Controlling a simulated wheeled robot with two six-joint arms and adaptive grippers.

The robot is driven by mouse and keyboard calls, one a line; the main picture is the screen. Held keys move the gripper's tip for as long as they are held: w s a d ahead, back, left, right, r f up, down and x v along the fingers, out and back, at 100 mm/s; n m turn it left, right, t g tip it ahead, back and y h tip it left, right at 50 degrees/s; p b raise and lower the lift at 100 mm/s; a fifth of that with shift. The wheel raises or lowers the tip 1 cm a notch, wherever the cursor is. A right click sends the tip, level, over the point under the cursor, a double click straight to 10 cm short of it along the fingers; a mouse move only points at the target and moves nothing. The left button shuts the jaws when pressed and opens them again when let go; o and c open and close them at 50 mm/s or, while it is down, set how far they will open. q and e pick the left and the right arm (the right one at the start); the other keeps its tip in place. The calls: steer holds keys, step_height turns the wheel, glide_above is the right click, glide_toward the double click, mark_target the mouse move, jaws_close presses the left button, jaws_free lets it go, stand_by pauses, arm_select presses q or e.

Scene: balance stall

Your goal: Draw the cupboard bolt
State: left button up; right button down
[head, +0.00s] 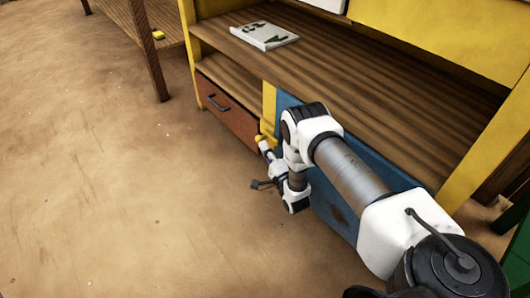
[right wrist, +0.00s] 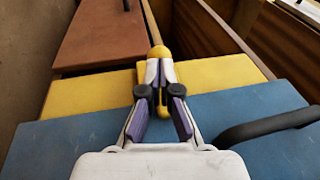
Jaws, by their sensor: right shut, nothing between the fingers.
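The blue cupboard door (head: 345,205) is on the lower front of the stall, and it fills the lower part of the right wrist view (right wrist: 70,145). The yellow bolt (right wrist: 158,52) shows its rounded end at my right fingertips, over the yellow post. In the head view the bolt (head: 261,139) is a small yellow piece beside the door's left edge. My right gripper (right wrist: 160,72) is shut and empty, its tips at the bolt; whether they touch it I cannot tell. The fingers hide part of the bolt. My left gripper is out of view.
A black door handle (right wrist: 268,127) stands out to the right of my right gripper. A brown drawer (head: 228,115) is left of the yellow post (right wrist: 95,92). A white card (head: 264,36) lies on the wooden shelf. The floor at left is clear.

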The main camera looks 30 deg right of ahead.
mark_target(258, 141)
steer(key=w+b, duration=0.2)
steer(key=w, duration=0.1)
steer(key=shift+w+a+f, duration=0.15)
steer(key=shift+w, duration=0.4)
steer(key=shift+r, duration=0.3)
